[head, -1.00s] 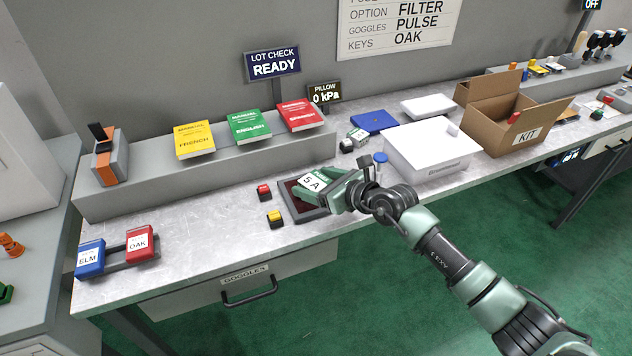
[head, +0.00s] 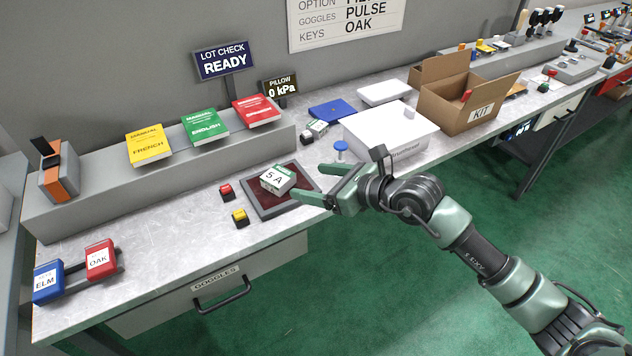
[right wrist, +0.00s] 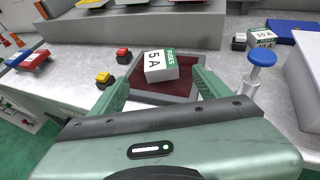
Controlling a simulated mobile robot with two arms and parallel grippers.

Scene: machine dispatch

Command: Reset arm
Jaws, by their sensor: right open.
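My right gripper (head: 322,194) is open and empty in the head view, just right of a small white and green box marked 5 A (head: 278,179). The box rests on a dark red pad with a dark frame (head: 262,205) on the bench. In the right wrist view the open fingers (right wrist: 160,92) stand either side of the box (right wrist: 161,66), which lies ahead, apart from them. My left gripper is not in view.
A red button (head: 227,191) and a yellow button (head: 240,217) sit left of the pad. Manuals lie on the rear ledge (head: 160,181).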

